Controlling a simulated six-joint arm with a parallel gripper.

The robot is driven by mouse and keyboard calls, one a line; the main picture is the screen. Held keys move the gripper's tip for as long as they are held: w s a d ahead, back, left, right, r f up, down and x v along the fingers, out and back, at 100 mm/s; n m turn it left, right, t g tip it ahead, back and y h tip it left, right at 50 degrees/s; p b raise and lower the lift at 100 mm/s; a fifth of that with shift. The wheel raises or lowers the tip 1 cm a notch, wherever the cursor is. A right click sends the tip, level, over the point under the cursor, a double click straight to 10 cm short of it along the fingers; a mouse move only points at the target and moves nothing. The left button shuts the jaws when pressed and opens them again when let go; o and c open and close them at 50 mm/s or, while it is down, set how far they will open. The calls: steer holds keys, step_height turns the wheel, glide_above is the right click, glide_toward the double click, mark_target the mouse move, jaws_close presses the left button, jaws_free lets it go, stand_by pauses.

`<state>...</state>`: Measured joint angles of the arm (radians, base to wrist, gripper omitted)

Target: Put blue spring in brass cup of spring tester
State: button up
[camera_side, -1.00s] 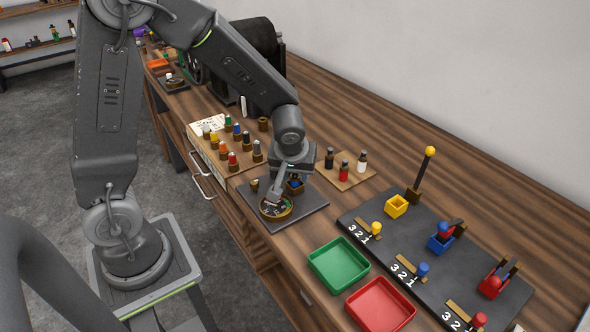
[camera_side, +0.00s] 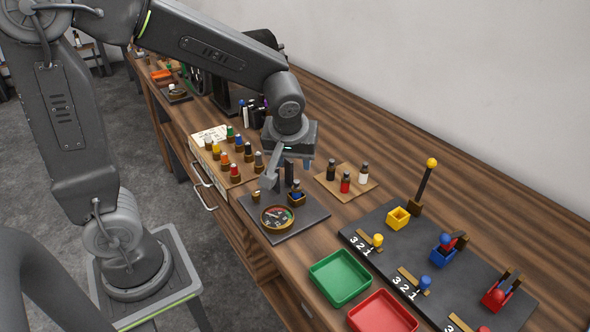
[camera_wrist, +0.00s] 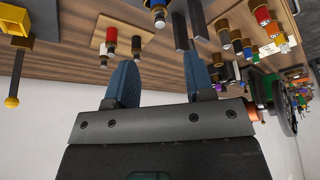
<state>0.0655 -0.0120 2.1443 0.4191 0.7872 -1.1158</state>
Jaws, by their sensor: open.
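The spring tester is a dark plate (camera_side: 308,215) with a round gauge (camera_side: 277,218) and a small square brass cup (camera_side: 297,199). Something blue (camera_side: 296,195), seemingly the blue spring, shows inside the cup; its coils are too small to make out. My gripper (camera_side: 287,177) is just above the back of the tester, apart from the cup. In the wrist view my gripper (camera_wrist: 161,60) has its fingers apart with nothing between them.
A rack (camera_side: 236,180) of several colour-topped pieces stands left of the tester. A small board (camera_side: 345,192) with three bottles is to the right. Green (camera_side: 340,278) and red (camera_side: 382,312) trays and a dark switch panel (camera_side: 375,222) lie nearer the front right.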

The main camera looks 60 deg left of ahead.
steer(key=s+d+r+m+t+h, duration=0.1)
steer(key=s+r+m, duration=0.2)
steer(key=s, duration=0.4)
steer(key=s+d+r+m+t+h, duration=0.1)
steer(key=s+d+r+m+h, duration=0.1)
steer(key=s+r+m, duration=0.2)
steer(key=s+m, duration=0.2)
steer(key=s, duration=0.1)
steer(key=shift+r, duration=0.2)
steer(key=shift+d, duration=0.1)
stand_by(0.5)
